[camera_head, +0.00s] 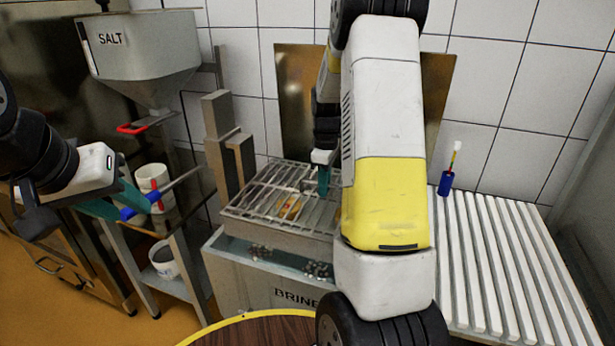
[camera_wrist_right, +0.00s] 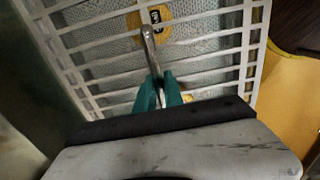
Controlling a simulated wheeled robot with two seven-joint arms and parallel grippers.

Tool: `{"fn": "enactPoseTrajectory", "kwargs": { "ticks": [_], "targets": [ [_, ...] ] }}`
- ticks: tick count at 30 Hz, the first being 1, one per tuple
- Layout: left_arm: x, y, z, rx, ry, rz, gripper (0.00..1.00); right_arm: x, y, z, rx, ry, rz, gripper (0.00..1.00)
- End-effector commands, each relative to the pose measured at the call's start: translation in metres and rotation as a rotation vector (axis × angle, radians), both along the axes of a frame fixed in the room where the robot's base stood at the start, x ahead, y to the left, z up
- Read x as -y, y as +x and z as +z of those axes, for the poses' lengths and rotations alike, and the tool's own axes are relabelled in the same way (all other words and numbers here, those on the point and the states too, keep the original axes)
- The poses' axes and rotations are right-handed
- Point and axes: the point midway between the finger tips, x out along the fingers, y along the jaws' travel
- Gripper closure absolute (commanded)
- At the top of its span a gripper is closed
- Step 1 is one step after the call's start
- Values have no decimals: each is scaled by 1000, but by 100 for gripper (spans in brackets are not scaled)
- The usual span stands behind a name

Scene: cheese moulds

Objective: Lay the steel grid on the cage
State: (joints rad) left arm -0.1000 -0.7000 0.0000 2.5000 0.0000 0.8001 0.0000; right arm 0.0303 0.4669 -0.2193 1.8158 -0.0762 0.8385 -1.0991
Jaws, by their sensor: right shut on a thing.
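The steel grid (camera_head: 292,187) lies over the top of the grey-sided cage (camera_head: 275,222) at the brine tank. My right gripper (camera_head: 322,182) is above the grid, pointing down. In the right wrist view its teal fingers (camera_wrist_right: 158,92) are closed on a thin metal bar (camera_wrist_right: 148,40) that runs over the pale slats. Whether the grid touches the cage all round cannot be told. A yellow piece with a dark label (camera_head: 290,208) shows beneath the bars, and in the wrist view (camera_wrist_right: 171,43) too. My left gripper (camera_head: 125,203) is at the far left, its teal fingers apart, away from the cage.
The brine tank (camera_head: 262,283) stands under the cage. A salt hopper (camera_head: 140,48) hangs at upper left. Near my left gripper are a blue-and-red item (camera_head: 140,212) and white buckets (camera_head: 152,176).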

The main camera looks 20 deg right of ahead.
Motion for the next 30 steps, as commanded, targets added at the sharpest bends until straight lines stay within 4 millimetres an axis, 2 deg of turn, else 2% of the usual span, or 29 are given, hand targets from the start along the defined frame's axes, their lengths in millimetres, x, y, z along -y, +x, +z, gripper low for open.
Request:
{"fn": "enactPoseTrajectory", "kwargs": {
  "ticks": [13,14,17,26,30],
  "targets": [
    [0,0,0,0,0,0,64,0,1,-6,4,0,0,100],
    [0,0,0,0,0,0,64,0,1,-6,4,-1,0,82],
    [0,0,0,0,0,0,64,0,1,-6,4,0,0,62],
    [0,0,0,0,0,0,64,0,-1,-7,-2,0,0,62],
    [0,0,0,0,0,0,64,0,1,5,2,0,0,62]
  ]
}}
